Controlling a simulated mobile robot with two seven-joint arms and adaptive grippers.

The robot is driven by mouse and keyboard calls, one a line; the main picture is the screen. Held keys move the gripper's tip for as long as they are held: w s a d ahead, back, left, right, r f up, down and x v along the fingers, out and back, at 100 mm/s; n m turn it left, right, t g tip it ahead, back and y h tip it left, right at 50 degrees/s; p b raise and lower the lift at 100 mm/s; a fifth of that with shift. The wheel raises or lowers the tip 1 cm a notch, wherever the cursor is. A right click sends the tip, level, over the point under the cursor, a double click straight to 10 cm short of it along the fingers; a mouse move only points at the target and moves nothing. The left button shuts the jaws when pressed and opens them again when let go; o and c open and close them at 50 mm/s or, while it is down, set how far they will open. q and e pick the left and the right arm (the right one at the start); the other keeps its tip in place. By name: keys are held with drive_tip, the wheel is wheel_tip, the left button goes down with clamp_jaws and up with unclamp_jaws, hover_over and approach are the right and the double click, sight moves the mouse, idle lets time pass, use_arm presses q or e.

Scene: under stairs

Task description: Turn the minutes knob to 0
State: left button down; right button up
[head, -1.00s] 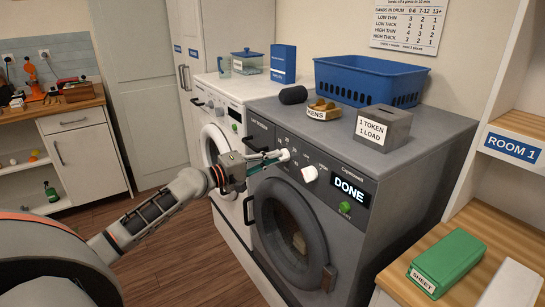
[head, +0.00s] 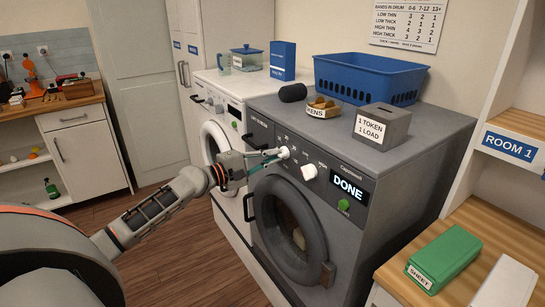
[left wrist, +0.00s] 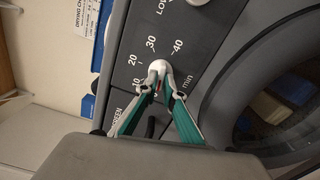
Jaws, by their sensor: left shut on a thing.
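The minutes knob (head: 284,152) is a small white knob on the dark control panel of the grey machine (head: 359,250). In the left wrist view the knob (left wrist: 160,65) sits within a dial marked 10, 20, 30, 40 and "min". My left gripper (head: 277,156) is at the knob, and its green fingers (left wrist: 160,80) are shut on it from both sides. A small red mark shows between the fingertips; the fingers partly hide the knob, so I cannot tell its exact setting. My right gripper is not in view.
A second white knob (head: 309,171), a display reading "DONE" (head: 348,188) and a green button (head: 344,204) sit to the right on the panel. A blue basket (head: 365,78), a token bowl (head: 322,109) and a grey token box (head: 383,126) stand on top.

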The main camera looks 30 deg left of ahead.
use_arm(q)
drive_tip(key=c, duration=2.2)
unclamp_jaws()
drive_tip(key=shift+o, duration=0.2)
drive_tip(key=v, duration=1.2)
drive_tip(key=shift+a, duration=0.1)
